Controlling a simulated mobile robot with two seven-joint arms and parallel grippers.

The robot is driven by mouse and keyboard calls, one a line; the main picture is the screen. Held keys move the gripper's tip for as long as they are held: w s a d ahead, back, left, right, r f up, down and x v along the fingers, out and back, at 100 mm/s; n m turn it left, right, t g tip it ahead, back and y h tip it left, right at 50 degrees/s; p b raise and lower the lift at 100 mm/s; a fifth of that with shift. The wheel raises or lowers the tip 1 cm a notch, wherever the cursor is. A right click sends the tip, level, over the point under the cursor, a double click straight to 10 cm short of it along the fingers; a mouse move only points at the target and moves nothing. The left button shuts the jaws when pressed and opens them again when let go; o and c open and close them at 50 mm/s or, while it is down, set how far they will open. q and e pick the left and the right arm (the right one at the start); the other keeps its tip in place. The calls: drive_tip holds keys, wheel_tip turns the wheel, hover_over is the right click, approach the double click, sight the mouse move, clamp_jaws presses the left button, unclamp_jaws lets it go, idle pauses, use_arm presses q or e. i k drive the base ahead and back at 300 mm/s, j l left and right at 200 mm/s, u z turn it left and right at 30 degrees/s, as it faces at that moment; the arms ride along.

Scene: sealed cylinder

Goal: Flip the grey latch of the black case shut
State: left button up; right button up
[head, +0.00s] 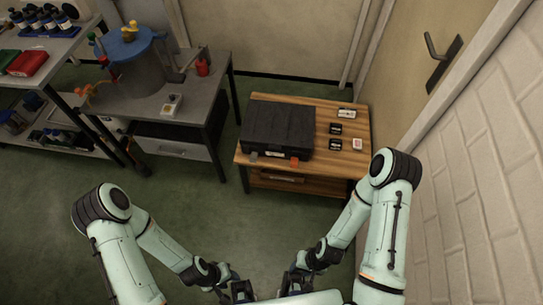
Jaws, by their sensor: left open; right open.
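The black case (278,125) lies with its lid down on the wooden table (335,115). On its near edge, a small grey latch (254,155) shows at the left and an orange-red latch (294,162) at the right. The grey latch is too small to tell its exact position. My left gripper (242,291) and my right gripper (294,284) are both open at the bottom middle of the head view, near my body. Both are well short of the case and touch nothing that I can see. Their fingertips are partly hidden.
Several small items, including a black one (336,129), lie on the table right of the case. A grey workbench (190,110) with a large grey vessel (135,68) stands at the left. A door with a handle and a white brick wall (480,150) bound the right. Green floor lies clear in front.

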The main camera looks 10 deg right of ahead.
sight(253, 158)
drive_tip(key=i+j+z, duration=0.2)
drive_tip(key=j+z, duration=0.15)
drive_tip(key=z, duration=0.15)
drive_tip(key=i+j+z, duration=0.1)
drive_tip(key=j+z, duration=0.4)
drive_tip(key=i+j+z, duration=0.15)
drive_tip(key=j, duration=0.3)
drive_tip(key=j+z, duration=0.15)
drive_tip(key=j, duration=1.3)
